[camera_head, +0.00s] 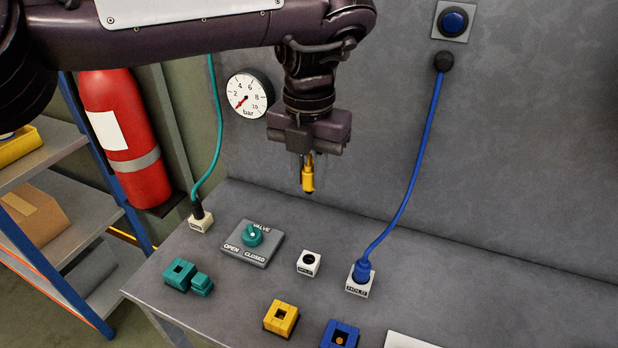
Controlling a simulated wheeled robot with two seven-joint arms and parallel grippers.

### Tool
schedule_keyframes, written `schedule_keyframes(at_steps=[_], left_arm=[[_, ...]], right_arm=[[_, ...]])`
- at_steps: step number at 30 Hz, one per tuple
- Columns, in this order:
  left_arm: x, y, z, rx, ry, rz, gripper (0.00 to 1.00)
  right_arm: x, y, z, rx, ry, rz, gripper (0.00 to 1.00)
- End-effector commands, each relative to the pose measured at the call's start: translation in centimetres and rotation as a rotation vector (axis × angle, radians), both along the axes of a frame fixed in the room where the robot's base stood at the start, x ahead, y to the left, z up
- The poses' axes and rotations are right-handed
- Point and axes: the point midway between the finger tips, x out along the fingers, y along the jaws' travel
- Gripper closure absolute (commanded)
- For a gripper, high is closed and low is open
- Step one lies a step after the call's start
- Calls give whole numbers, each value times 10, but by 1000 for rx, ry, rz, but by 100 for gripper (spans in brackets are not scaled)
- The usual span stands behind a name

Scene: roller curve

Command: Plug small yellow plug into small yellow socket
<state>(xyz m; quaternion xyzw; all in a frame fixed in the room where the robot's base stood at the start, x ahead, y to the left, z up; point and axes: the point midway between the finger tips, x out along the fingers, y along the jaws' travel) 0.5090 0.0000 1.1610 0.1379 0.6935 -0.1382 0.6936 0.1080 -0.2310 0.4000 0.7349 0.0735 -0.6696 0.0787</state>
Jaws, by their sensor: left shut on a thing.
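My left gripper (306,166) hangs from my left arm above the bench and points down. It is shut on the small yellow plug (307,178), which has a dark tip pointing down. The plug is in the air, apart from everything below. The yellow socket (281,318) is a square yellow block with a dark square hole, at the front of the bench, below and a little left of the plug. A small white holder (308,263) with an empty round dark hole stands almost straight below the plug. My right gripper does not show.
A teal block (180,274) and a valve panel (252,243) lie to the left. A blue socket (339,334) stands right of the yellow one. A blue cable (407,198) runs from the wall to a white holder (360,281). A teal cable (217,120) hangs at left.

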Motion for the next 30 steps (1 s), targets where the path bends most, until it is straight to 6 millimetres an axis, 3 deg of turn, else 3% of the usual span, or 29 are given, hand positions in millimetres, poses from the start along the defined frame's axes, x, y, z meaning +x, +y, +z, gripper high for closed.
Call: schedule_keyframes(at_steps=[30], left_arm=[[0,0,-42,0,0,0,100]], right_arm=[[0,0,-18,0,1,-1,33]])
